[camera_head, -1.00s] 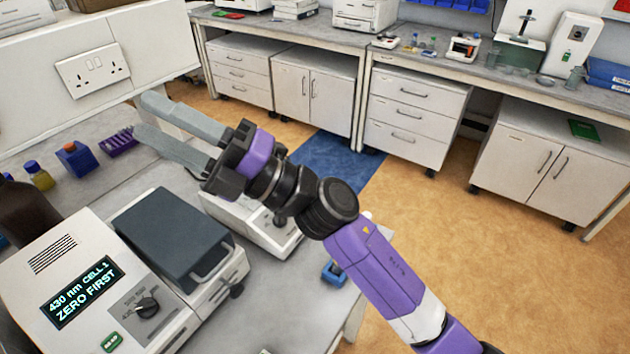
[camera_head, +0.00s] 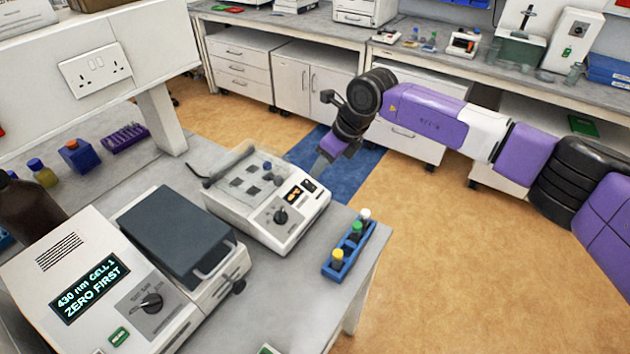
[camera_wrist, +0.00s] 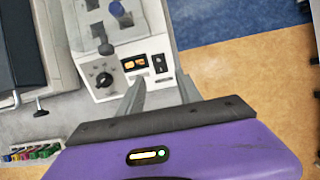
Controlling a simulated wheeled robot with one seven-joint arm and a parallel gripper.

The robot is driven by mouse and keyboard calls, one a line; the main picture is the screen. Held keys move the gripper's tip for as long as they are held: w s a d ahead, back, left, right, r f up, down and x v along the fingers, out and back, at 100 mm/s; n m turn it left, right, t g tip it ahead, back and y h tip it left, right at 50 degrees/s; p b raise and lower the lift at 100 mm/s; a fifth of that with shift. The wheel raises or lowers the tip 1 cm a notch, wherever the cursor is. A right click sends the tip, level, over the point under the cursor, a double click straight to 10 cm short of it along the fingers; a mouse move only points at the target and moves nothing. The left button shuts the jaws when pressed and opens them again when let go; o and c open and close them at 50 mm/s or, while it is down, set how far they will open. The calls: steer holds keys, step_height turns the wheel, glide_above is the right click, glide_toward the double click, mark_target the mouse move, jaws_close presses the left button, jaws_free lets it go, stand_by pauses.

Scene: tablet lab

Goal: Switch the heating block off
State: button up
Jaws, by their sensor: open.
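The heating block (camera_head: 255,222) is a white unit on the left bench, with a grey well plate on top, a black dial (camera_head: 281,215) and a lit orange display (camera_head: 293,195). In the wrist view, the dial (camera_wrist: 103,80), the orange display (camera_wrist: 134,62) and a small black switch (camera_wrist: 160,64) show on its panel. My gripper (camera_head: 319,168) is open and empty, pointing down by the panel's right end. In the wrist view, the switch appears just beyond the gap between my fingertips (camera_wrist: 160,76). I cannot tell whether they touch the unit, or the switch position.
A spectrophotometer (camera_head: 95,245) with a lit screen and dark lid stands left of the heating block. A blue rack (camera_head: 349,246) with capped vials sits near the bench's right edge. The floor (camera_head: 440,270) to the right is clear.

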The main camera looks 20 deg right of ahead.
mark_target(312, 187)
steer(key=shift+s+p+x, duration=0.15)
steer(key=shift+p+x, duration=0.3)
steer(key=shift+x, duration=1.5)
steer(key=shift+s+p+x, duration=0.15)
steer(key=shift+p+x, duration=0.3)
steer(key=shift+x, duration=1.45)
steer(key=shift+d+f, duration=0.15)
jaws_close()
